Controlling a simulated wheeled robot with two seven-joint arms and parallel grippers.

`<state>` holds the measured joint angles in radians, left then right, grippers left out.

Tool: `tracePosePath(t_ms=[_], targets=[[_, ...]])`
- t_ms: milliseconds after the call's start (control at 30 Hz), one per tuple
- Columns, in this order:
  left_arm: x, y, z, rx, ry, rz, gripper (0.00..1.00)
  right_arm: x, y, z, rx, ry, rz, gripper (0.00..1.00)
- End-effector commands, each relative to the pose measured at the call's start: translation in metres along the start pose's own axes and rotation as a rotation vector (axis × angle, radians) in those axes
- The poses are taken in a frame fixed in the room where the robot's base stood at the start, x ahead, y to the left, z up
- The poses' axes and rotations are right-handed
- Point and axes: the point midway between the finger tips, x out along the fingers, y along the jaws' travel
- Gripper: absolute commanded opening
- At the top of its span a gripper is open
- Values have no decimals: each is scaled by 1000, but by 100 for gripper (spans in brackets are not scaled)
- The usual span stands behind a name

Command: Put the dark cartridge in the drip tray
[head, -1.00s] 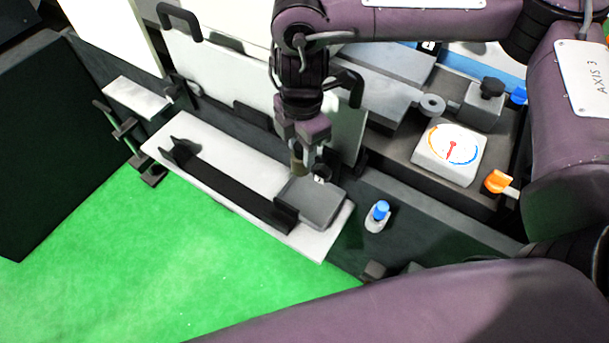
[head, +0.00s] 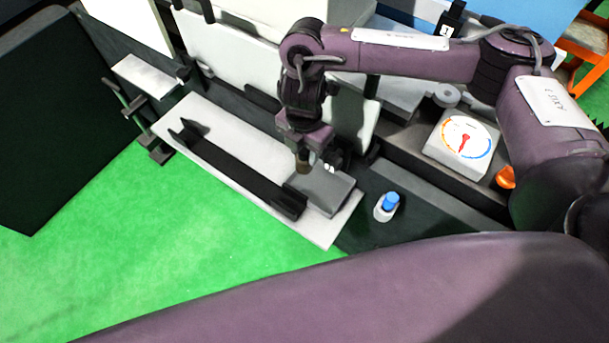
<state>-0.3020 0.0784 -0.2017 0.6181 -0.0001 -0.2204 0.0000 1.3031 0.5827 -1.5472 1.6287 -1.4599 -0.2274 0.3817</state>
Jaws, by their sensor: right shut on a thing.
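My right gripper (head: 317,164) points down over the flat grey drip tray (head: 331,196), at the right end of a white plate. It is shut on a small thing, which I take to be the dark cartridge. A brownish, rounded part (head: 303,163) shows at the left of the jaws, but the fingers and what they hold are too small to tell apart. I cannot tell whether the held thing touches the tray. My left gripper is out of view.
A black holder (head: 235,165) with raised ends lies along the white plate (head: 170,118), left of the tray. A blue-capped bottle (head: 387,207) stands right of it. A dial gauge (head: 462,142) and an orange knob (head: 506,177) are further right. Green floor (head: 100,230) is clear.

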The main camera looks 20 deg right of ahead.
Motion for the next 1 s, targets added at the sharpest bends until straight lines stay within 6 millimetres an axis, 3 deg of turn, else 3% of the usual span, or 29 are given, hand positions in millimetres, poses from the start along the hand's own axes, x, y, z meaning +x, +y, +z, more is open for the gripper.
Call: tracePosePath(t_ms=[100, 300, 467, 700, 1000], targets=[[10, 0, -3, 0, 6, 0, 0, 38, -2, -2, 3, 6, -5, 11], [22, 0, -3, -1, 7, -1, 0, 76, 0, -1, 3, 3, -2, 11], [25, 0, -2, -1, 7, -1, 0, 86, 0, 0, 1, 0, 1, 11], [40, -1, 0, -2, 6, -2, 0, 119, 0, -1, 2, 2, -1, 11], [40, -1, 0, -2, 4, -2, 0, 120, 0, 0, 0, -1, 0, 11]])
